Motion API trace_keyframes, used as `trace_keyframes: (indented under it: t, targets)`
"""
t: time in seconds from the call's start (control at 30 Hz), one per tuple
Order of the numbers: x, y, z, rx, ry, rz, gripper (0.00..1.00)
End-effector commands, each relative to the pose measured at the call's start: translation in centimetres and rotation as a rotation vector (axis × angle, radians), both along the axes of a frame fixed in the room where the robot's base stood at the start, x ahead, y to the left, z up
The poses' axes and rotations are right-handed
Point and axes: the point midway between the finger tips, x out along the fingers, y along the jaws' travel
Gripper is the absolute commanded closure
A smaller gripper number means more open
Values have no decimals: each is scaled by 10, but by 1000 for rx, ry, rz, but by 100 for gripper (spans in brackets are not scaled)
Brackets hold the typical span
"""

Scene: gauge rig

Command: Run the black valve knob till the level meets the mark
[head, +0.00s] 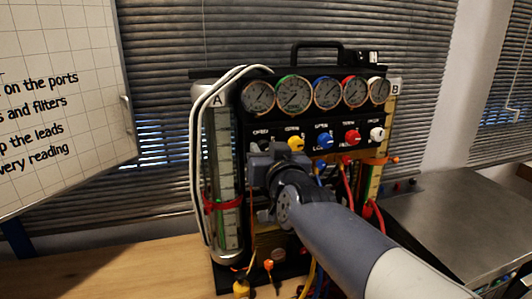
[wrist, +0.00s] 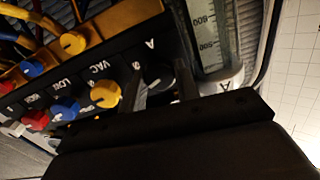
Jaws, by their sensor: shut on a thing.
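The black valve knob (wrist: 158,77) shows in the wrist view between the two fingers of my gripper (wrist: 160,88), next to the panel letter A. My gripper is shut on it. In the head view my gripper (head: 262,168) covers the knob. Glass column A (head: 223,150) stands left of my gripper, with a red band (head: 222,204) around its lower part. Greenish colour shows low in this column; its exact level is too small to tell. Column B (head: 375,180) stands at the right of the rig with an orange marker (head: 380,160).
Yellow (head: 296,144), blue (head: 325,141), red (head: 353,137) and white (head: 377,134) knobs sit close beside my gripper, under a row of gauges (head: 326,92). White hoses (head: 196,150) run down the left side. Coloured leads hang below. Bare table (head: 150,270) lies at left.

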Motion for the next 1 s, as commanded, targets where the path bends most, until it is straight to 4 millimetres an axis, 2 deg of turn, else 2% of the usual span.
trace_keyframes:
  t: [0.3,0.67,0.7,0.93,1.0]
  targets:
    - [0,-1,-1,336,93,0,92]
    - [0,-1,0,378,106,0,92]
    - [0,-1,0,378,106,0,68]
    - [0,-1,0,376,106,0,49]
    - [0,-1,0,375,106,0,48]
